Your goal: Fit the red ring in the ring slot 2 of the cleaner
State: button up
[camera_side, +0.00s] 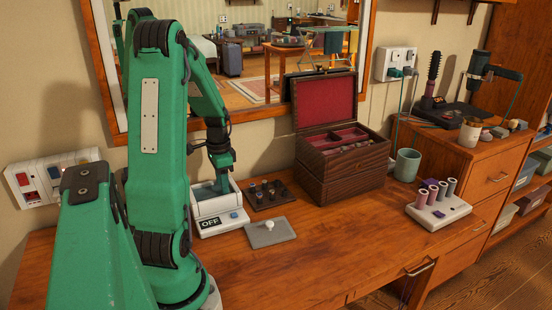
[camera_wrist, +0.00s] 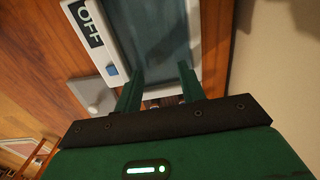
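The cleaner (camera_side: 222,222) is a white box with an OFF label and a blue button, standing on the wooden dresser top. In the wrist view the cleaner (camera_wrist: 106,58) shows its grey-blue basin. My gripper (camera_side: 221,186) points down at the cleaner's basin in the side view. In the wrist view the two green fingers of my gripper (camera_wrist: 160,82) stand apart at the basin's edge, with nothing seen held between them. I cannot make out the red ring or the numbered slots.
A grey lid with a white knob (camera_side: 269,232) lies in front of the ring tray. A brown jewellery box (camera_side: 345,185) stands open at the back. A white holder with several rollers (camera_side: 438,212) and a mug (camera_side: 407,164) are to the right. The front dresser top is clear.

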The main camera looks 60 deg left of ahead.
jog(key=shift+r, duration=2.8)
jog(key=shift+w+d, duration=0.15)
jog(key=w+d+r+t+y, duration=0.1)
jog(key=w+d+r, duration=0.25)
jog(key=d, duration=0.45)
jog(key=w+d+r+t, duration=0.1)
jog(key=w+d+r, duration=0.3)
jog(key=d, duration=0.5)
jog(key=s+d+r+t, duration=0.1)
jog(key=s+d+r, duration=0.1)
jog(key=d, duration=0.5)
jog(key=s+d+r+t+h, duration=0.1)
jog(key=s+d+r+t, duration=0.1)
jog(key=d, duration=0.5)
jog(key=shift+s+d+r+t, duration=0.2)
jog(key=shift+s+t, duration=0.1)
jog(key=shift+s, duration=0.2)
